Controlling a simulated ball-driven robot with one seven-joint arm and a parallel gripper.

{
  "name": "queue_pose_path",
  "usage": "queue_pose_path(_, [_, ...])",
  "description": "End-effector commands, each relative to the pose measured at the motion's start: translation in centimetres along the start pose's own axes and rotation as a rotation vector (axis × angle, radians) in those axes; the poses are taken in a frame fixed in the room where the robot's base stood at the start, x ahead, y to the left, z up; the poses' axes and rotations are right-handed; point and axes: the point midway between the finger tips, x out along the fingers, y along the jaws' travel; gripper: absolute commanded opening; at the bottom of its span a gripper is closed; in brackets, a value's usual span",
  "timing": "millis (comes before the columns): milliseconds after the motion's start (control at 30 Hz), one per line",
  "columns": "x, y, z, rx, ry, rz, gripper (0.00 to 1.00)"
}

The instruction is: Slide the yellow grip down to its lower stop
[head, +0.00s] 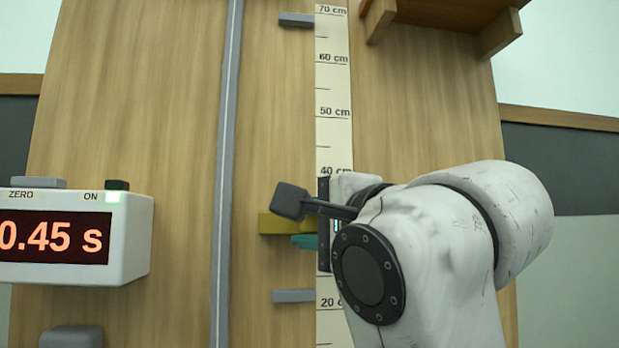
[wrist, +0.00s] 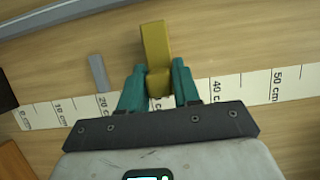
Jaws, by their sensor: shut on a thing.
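The yellow grip (head: 280,224) is a bar standing out from the wooden board beside the centimetre scale, a little above the 30 cm region in the head view. My gripper (head: 305,241) is at it, mostly hidden behind my own arm. In the wrist view the yellow grip (wrist: 156,50) sits between the teal fingers of my gripper (wrist: 160,85), which are closed on its near end. A grey stop (head: 293,296) lies below the grip, just above the 20 cm mark. Another grey stop (head: 297,20) is near 70 cm. The lower stop also shows in the wrist view (wrist: 98,73).
A grey vertical rail (head: 227,150) runs left of the scale (head: 333,80). A white timer box (head: 130,240) reading 0.45 s stands at the left. A brown wooden shelf (head: 450,14) is at the upper right. The board between grip and lower stop looks clear.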

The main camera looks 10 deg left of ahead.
Motion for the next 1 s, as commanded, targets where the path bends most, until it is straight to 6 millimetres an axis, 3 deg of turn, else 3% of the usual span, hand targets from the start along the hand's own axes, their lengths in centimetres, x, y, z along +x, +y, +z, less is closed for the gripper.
queue_pose_path(33, [0.1, 2.0, 0.1, 0.002, -0.003, 0.002, 0.0])
queue_pose_path(100, [0.0, 3.6, 0.1, 0.002, -0.003, 0.001, 0.0])
queue_pose_path(333, [0.0, 7.2, 0.1, -0.001, -0.001, -0.002, 0.0])
queue_pose_path(900, [0.1, 8.9, 0.1, 0.001, -0.001, 0.007, 0.0])
queue_pose_path(933, [0.1, 8.9, 0.1, 0.001, -0.001, 0.007, 0.33])
queue_pose_path(1000, [0.1, 8.9, 0.1, 0.001, -0.002, 0.007, 0.39])
